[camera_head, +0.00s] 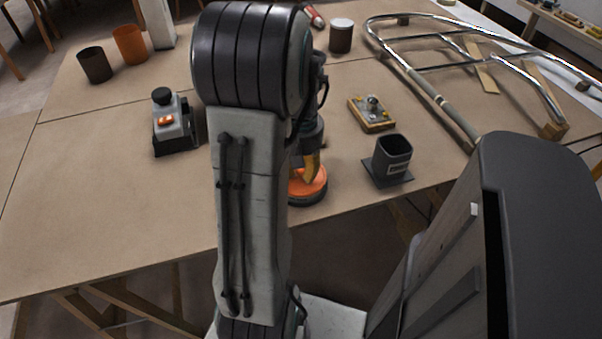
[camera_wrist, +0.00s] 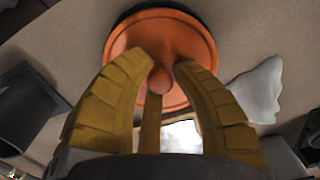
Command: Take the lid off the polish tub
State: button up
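The polish tub is a low, round dark vessel (camera_head: 308,201) near the table's front edge. An orange lid (camera_head: 316,186) sits over it, and the lid fills the top middle of the wrist view (camera_wrist: 196,50). The lid has a small orange knob (camera_wrist: 160,80) at its centre. My gripper (camera_head: 309,172) reaches down onto the lid with yellow fingers. In the wrist view the fingers (camera_wrist: 164,68) close in around the knob from several sides and appear to touch it. My arm hides the left part of the tub in the head view.
A dark square holder (camera_head: 392,154) on a base stands right of the tub. A small device (camera_head: 371,113) lies behind it. A grey box with a black knob (camera_head: 173,125) stands left. A chrome rail frame (camera_head: 440,100) fills the back right. Cups (camera_head: 130,45) stand back left.

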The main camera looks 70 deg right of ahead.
grip_shut()
jog(key=shift+r, duration=0.15)
